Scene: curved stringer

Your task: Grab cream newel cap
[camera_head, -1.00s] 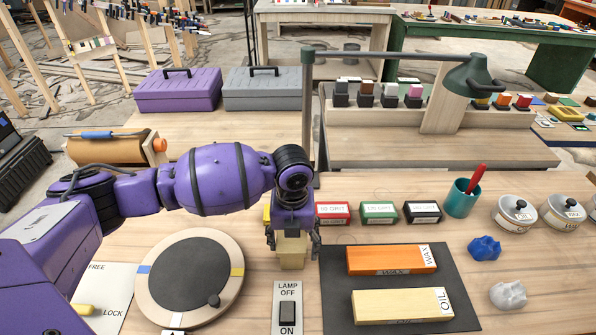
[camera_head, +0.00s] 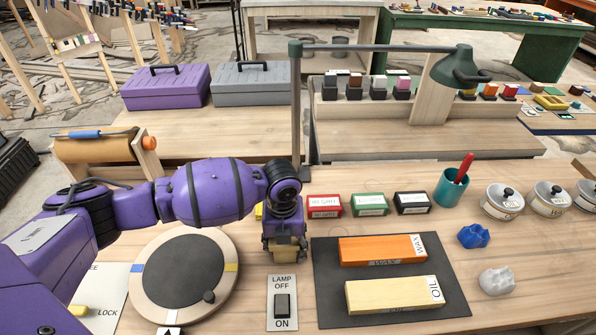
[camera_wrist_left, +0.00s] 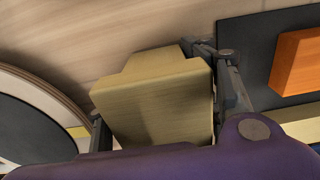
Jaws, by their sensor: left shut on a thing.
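The cream newel cap (camera_head: 284,254) is a pale, blocky piece just above the lamp switch plate in the head view. It is mostly hidden by my left gripper (camera_head: 286,246), which is over it with a finger on either side. In the left wrist view the cap (camera_wrist_left: 152,105) sits between the fingers of my left gripper (camera_wrist_left: 165,110), with its stepped top showing. The left gripper is shut on the cap. I cannot tell whether the cap touches the table. My right gripper is not in view.
A round turntable (camera_head: 144,282) lies left of the gripper. The lamp switch plate (camera_head: 282,312) is in front. A dark mat (camera_head: 327,262) with orange and cream blocks lies to the right. Behind are red (camera_head: 324,206), green and black grit boxes. A lamp post (camera_head: 297,120) stands close behind.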

